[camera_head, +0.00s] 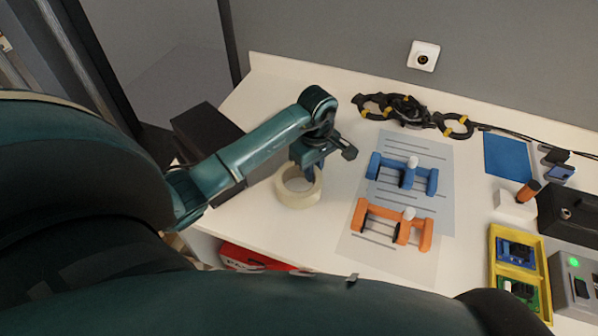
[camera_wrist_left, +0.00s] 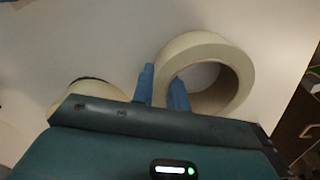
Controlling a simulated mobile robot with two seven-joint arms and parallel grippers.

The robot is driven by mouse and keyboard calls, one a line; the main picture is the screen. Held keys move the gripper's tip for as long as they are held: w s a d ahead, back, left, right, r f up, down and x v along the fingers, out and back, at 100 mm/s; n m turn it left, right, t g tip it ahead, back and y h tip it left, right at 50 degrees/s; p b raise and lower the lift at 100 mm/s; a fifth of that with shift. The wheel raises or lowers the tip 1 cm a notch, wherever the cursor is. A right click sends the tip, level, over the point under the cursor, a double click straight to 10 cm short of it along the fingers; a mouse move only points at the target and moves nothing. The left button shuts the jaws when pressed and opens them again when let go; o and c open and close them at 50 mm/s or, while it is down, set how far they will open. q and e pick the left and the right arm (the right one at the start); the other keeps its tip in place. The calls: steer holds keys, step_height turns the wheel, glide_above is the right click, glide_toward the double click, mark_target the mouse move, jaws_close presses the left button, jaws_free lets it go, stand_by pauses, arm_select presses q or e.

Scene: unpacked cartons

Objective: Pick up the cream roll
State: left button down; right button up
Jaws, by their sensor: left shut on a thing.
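The cream roll (camera_head: 299,198) is a thick ring near the left part of the white table. My left gripper (camera_head: 309,171) reaches down at its far side, shut on the ring's wall. In the left wrist view, the blue fingers (camera_wrist_left: 162,86) straddle the wall of the cream roll (camera_wrist_left: 205,44), one finger in the hole and one outside. I cannot tell whether the roll is clear of the table. Another pale ring (camera_wrist_left: 72,98) shows at the left of the wrist view, partly hidden by my gripper body. My right gripper is out of view.
Blue (camera_head: 405,172) and orange (camera_head: 393,222) clamp-like parts lie on a grey sheet to the right. A black-and-yellow cable bundle (camera_head: 405,110) lies behind. A yellow tray (camera_head: 495,262) is at right.

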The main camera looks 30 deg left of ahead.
arm_select(q)
steer(key=shift+r, duration=0.1)
stand_by(0.3)
steer(key=shift+w+r, duration=0.1)
steer(key=shift+r, duration=0.25)
step_height(320, 180, up, 8)
steer(key=shift+r, duration=0.6)
